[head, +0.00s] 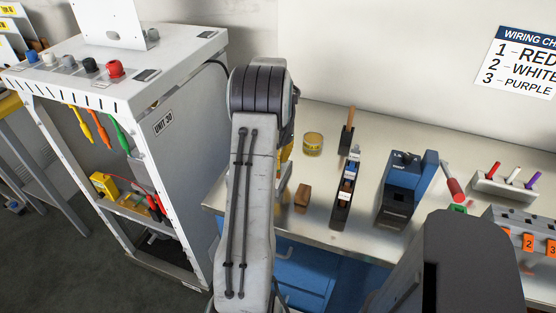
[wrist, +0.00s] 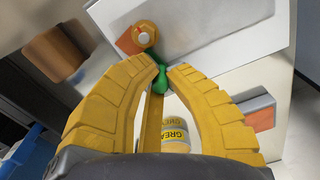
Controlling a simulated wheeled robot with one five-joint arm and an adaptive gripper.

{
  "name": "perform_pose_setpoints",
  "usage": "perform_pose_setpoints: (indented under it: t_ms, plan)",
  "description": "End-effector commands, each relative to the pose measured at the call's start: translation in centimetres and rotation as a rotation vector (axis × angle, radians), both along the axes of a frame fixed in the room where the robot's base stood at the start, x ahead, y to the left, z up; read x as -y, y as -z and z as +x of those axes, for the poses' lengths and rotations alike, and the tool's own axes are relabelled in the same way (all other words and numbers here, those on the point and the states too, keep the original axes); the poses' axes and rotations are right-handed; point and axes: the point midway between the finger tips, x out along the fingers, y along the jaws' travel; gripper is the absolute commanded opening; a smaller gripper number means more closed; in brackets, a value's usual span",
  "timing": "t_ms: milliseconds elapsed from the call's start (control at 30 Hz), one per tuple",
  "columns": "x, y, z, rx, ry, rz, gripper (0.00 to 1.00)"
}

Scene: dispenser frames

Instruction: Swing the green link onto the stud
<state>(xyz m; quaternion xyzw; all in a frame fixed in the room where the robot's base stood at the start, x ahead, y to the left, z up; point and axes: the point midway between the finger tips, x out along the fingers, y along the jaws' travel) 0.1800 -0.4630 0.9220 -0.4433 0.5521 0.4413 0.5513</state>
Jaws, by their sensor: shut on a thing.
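In the wrist view, my gripper (wrist: 166,73) has its yellow fingers closed in on a small green piece, the green link (wrist: 161,78). Only part of the link shows between the fingertips. Just above and left of it is a round knob with a pale centre and an orange-yellow collar, which looks like the stud (wrist: 146,38). It sits against a white panel (wrist: 210,45), with an orange patch beside it. I cannot tell whether the link touches the stud. In the head view my arm hides the link, the stud and most of my gripper.
Blue tools (head: 402,185) and a pen rack (head: 505,185) stand farther right. A white cabinet (head: 170,150) with hanging coloured pieces is at left.

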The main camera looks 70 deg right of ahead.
Motion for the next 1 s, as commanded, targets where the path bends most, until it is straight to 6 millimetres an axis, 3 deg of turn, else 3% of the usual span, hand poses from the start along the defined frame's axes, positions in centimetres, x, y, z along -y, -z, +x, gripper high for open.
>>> perform_pose_setpoints:
  t_ms: [233,267,533,833,1000]
  plan:
    - [-0.1,0.2,0.0,-0.002,-0.001,0.006,0.0]
    - [-0.1,0.2,0.0,-0.002,-0.001,0.006,0.15]
    - [-0.1,0.1,0.0,-0.001,-0.002,0.002,0.39]
    - [0.0,-0.2,0.0,0.0,-0.002,0.0,0.39]
    - [0.1,-1.8,0.0,0.001,-0.002,-0.002,0.39]
